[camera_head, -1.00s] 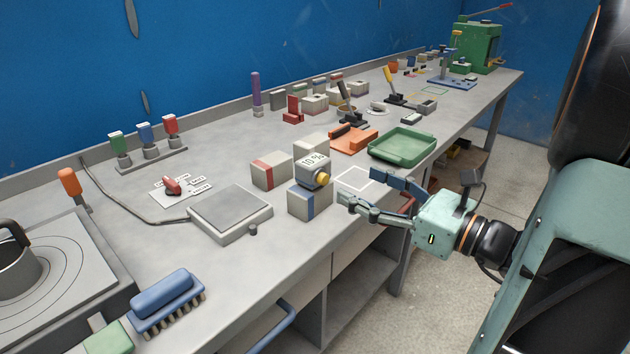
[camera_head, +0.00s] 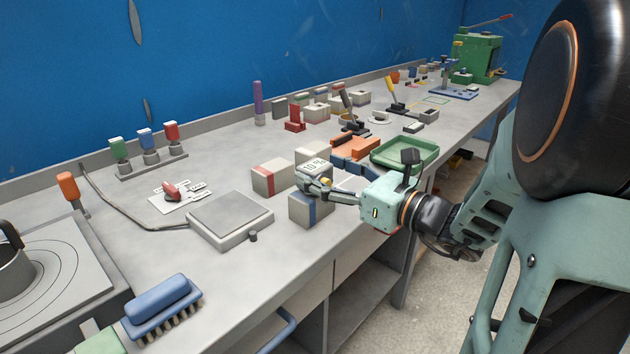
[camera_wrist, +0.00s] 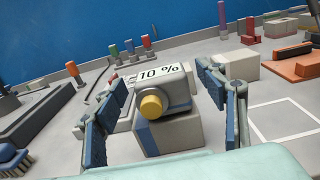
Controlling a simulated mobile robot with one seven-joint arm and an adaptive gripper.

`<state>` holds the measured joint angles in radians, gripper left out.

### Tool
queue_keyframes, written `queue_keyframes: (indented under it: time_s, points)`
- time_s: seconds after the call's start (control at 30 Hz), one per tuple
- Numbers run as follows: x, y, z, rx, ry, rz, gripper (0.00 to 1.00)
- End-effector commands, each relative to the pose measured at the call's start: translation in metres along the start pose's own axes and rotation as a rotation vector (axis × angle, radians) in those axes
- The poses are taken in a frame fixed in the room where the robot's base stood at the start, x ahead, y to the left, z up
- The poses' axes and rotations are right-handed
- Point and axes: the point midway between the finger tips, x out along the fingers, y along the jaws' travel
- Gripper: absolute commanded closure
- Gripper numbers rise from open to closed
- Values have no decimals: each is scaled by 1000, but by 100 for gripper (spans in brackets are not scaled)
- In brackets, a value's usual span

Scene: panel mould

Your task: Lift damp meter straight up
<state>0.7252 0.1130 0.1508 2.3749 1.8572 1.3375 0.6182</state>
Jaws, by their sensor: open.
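The damp meter (camera_wrist: 168,92) is a small grey box with a "10 %" display on top and a yellow knob facing me in the wrist view. It sits on a grey block with a blue stripe (camera_head: 311,209). In the head view the meter (camera_head: 314,165) is partly hidden behind my fingers. My gripper (camera_wrist: 168,108) is open, with one blue-padded finger on each side of the meter. Gaps show between the pads and the meter's sides in the wrist view. In the head view my gripper (camera_head: 330,186) reaches in from the right at the meter's height.
A red-striped block (camera_head: 271,178) and another grey block stand just behind. A flat grey plate device (camera_head: 230,215) lies to the left. A green tray (camera_head: 404,152) and orange mould parts (camera_head: 355,148) lie to the right. A white outlined square (camera_wrist: 282,122) is on the bench.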

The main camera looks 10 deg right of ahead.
Motion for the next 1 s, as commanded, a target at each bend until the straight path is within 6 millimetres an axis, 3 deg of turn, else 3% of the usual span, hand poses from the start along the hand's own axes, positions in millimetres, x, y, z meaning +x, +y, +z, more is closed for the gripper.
queue_keyframes:
  time_s: [0.07, 0.6, 1.0]
  points:
    - [0, 0, 0, 0, 0, 0, 36]
    - [0, 0, 1, -1, -2, 0, 95]
    - [0, 0, 8, -1, -2, 0, 97]
